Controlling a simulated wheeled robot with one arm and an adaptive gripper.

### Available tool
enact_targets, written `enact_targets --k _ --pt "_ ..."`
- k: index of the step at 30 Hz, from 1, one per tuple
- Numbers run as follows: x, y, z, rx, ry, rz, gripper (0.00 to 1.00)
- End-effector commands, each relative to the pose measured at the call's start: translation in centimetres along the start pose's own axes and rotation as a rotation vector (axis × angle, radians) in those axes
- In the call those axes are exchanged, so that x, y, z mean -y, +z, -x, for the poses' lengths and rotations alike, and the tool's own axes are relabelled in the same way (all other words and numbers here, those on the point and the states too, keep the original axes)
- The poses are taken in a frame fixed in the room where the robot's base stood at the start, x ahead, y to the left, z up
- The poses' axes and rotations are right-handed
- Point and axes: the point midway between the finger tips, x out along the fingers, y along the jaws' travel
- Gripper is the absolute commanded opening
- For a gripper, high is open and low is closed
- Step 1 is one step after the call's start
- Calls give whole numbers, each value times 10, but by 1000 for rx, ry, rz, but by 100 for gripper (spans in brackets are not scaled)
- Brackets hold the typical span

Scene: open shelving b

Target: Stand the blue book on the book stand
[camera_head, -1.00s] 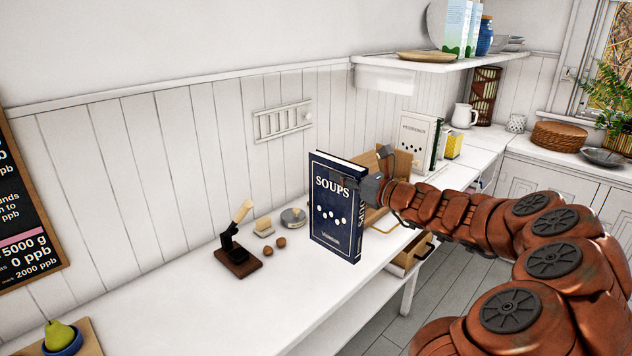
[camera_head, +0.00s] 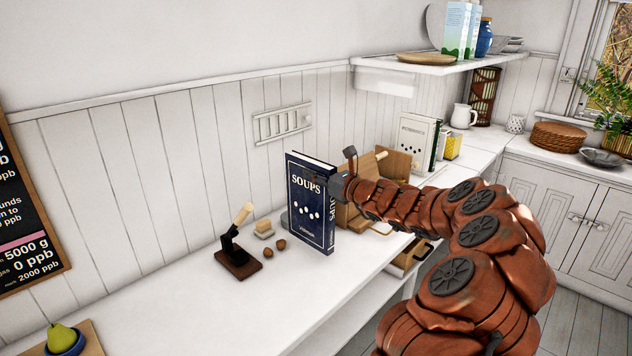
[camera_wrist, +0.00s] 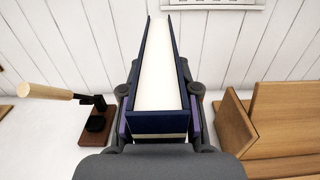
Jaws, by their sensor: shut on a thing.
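The dark blue book (camera_head: 311,207), titled SOUPS, is upright with its cover and spine toward the head camera. My gripper (camera_head: 343,185) is shut on it from the right; in the wrist view, the fingers (camera_wrist: 160,107) press both covers of the book (camera_wrist: 160,125). The book seems to be held a little above the white counter, though its clearance is hard to judge. A wooden piece with upright panels, seemingly the book stand (camera_head: 397,163), is behind my gripper and partly hidden by my arm. It shows to the right of the book in the wrist view (camera_wrist: 285,115), apart from it.
Other books (camera_head: 418,140) stand farther back. The front-left counter (camera_head: 190,315) is clear. A shelf (camera_head: 440,64) overhangs the back.

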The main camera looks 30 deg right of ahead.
Motion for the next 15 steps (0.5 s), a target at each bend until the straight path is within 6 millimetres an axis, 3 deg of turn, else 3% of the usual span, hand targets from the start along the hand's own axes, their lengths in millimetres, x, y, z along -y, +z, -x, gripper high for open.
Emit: enact_targets --k 9,15 --pt "1 -22 1 4 -2 1 0" --pt "1 -24 1 4 -2 2 0"
